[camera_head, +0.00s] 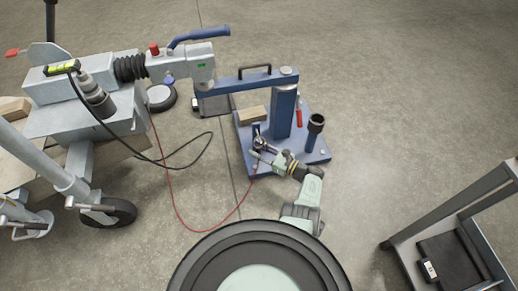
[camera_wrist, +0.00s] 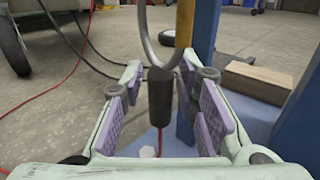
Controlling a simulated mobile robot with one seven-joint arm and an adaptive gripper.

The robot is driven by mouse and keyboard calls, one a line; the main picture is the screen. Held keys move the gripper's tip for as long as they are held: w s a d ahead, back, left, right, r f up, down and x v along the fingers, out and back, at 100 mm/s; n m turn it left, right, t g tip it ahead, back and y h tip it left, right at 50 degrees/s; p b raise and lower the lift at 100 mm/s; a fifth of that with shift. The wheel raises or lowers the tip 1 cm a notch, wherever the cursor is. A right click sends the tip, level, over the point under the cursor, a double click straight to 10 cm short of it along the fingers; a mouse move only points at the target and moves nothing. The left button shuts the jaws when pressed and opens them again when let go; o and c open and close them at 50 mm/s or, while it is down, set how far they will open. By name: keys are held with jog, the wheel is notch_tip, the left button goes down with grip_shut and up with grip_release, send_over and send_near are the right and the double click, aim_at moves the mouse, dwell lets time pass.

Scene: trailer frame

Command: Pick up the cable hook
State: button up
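The cable hook looks to be the curved metal hook with a dark cylindrical grip (camera_wrist: 160,97) in the wrist view. It hangs upright, with the metal loop above the grip and a yellow-brown bar crossing at the loop. My gripper (camera_wrist: 160,85) is open, with its purple-padded fingers on either side of the dark grip and a visible gap on both sides. In the head view my gripper (camera_head: 262,152) is at the front left of the blue stand's base (camera_head: 316,156). The hook is too small there to make out clearly.
The blue stand has a thick post (camera_head: 283,113), a short cup-topped post (camera_head: 314,135) and a wooden block (camera_head: 252,114) on its base. A trailer frame (camera_head: 55,122) with a wheel stands left. A red cable (camera_head: 172,200) lies on the floor. A cart (camera_head: 440,220) stands right.

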grip_shut()
jog(key=shift+r, duration=0.15)
dwell(0.4)
